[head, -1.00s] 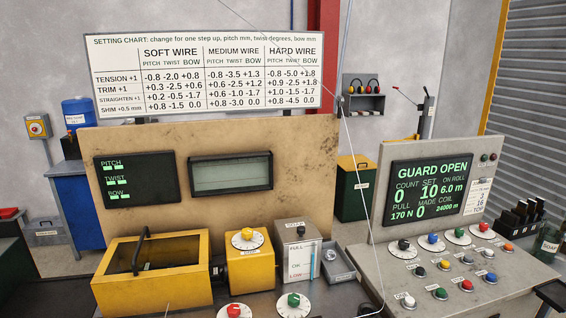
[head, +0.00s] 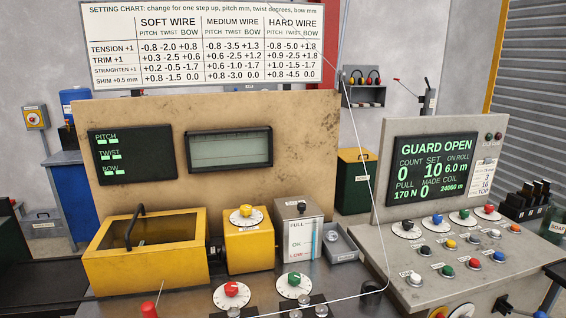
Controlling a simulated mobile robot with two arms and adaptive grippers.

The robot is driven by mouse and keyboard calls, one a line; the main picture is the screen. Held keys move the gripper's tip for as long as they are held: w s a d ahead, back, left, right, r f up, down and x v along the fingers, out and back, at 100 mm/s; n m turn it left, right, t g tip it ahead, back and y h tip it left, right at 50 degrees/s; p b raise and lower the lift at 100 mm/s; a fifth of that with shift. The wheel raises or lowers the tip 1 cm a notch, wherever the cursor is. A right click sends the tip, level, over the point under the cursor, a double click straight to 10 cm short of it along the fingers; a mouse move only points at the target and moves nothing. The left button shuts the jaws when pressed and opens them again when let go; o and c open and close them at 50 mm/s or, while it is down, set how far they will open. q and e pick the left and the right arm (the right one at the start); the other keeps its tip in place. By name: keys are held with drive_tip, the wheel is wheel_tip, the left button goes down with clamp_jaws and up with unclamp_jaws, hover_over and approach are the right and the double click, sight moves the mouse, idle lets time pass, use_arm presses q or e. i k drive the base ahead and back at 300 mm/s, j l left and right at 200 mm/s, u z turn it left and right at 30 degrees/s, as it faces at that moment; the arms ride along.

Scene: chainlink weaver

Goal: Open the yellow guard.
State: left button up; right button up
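The yellow guard (head: 146,268) is a box-like housing at the left of the machine bench in the head view. Its top has a dark rectangular window or opening, and I cannot tell which. A black handle (head: 133,226) stands up from it. The display (head: 435,170) on the right console reads GUARD OPEN. I cannot tell from the housing itself how its cover stands. Neither of my grippers is in view.
A yellow block with a dial (head: 247,248) and a grey soap box (head: 299,237) stand right of the guard. Red (head: 231,289) and green (head: 293,280) knobs sit in front. A thin wire (head: 366,180) runs down across the bench. The right console (head: 400,236) carries several knobs.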

sight(130, 268)
drive_tip(key=i+l, duration=0.15)
drive_tip(key=l, duration=0.25)
drive_tip(key=i+l, duration=0.2)
drive_tip(key=l, duration=0.15)
drive_tip(key=i+l+z, duration=0.1)
drive_tip(key=l, duration=0.3)
